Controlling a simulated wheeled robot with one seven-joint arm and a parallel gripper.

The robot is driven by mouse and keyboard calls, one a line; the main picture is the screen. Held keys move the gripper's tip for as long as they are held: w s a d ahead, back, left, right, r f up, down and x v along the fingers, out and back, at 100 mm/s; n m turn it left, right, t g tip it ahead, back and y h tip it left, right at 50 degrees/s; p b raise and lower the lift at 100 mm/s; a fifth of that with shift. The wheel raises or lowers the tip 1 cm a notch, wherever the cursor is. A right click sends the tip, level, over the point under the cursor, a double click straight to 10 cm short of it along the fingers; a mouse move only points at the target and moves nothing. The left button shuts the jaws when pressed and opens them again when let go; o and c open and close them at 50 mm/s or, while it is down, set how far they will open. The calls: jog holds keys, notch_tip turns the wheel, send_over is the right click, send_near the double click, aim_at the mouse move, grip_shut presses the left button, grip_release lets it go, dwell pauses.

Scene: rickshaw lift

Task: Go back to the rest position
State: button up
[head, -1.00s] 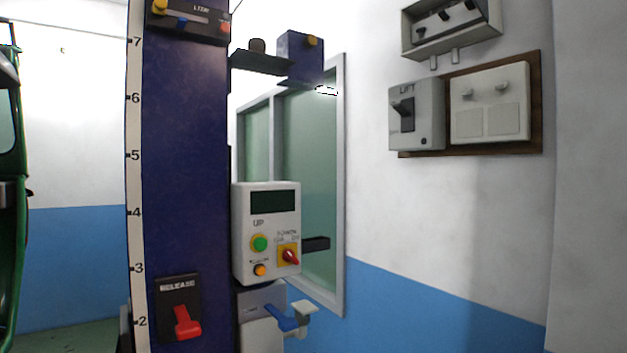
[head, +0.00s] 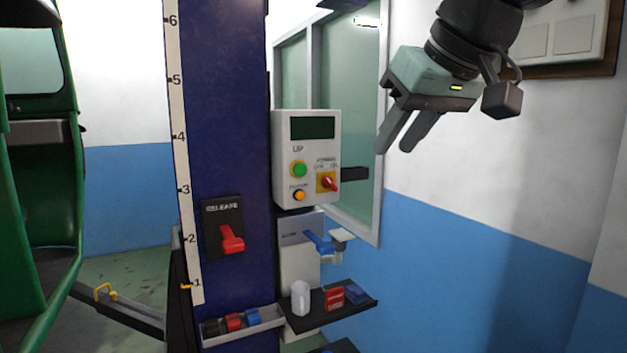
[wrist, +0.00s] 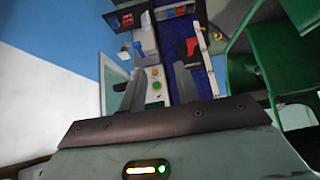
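My gripper (head: 396,150) hangs in the upper right of the head view, in front of the wall and window frame, with its fingers apart. Nothing shows between its fingers except background. The wrist view, roughly upside down, shows the two fingers (wrist: 159,90) spread, with the control box visible beyond them. The white control box (head: 306,160) has a dark display, a green button, an orange button and a red rotary switch. It stands to the left of my gripper, with no contact visible. The red release lever (head: 232,240) is on the blue lift column (head: 228,110).
A green rickshaw (head: 35,240) stands at the left beside a lift arm (head: 120,308). Low on the column are a tray (head: 270,322) of small parts and a dark shelf (head: 368,302) with a white cup (head: 300,298) and small boxes. A blue-handled lever (head: 320,242) sits below the control box.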

jog(key=s+a+f+g, duration=0.1)
jog(key=s+f, duration=0.2)
jog(key=f, duration=0.3)
jog(key=s+f+n+g+h+b, duration=0.1)
jog(key=s+f, duration=0.1)
jog(key=f, duration=0.4)
jog(key=s+a+f+g, duration=0.1)
jog(key=s+f, duration=0.2)
jog(key=f, duration=0.3)
jog(key=s+d+f+n+g+h+b, duration=0.1)
jog(key=s+d+f, duration=0.4)
jog(key=s+f, duration=0.8)
jog(key=f+g+h, duration=0.1)
jog(key=g, duration=0.1)
jog(key=shift+f+g, duration=0.3)
jog(key=shift+f, duration=0.1)
jog(key=shift+w, duration=0.1)
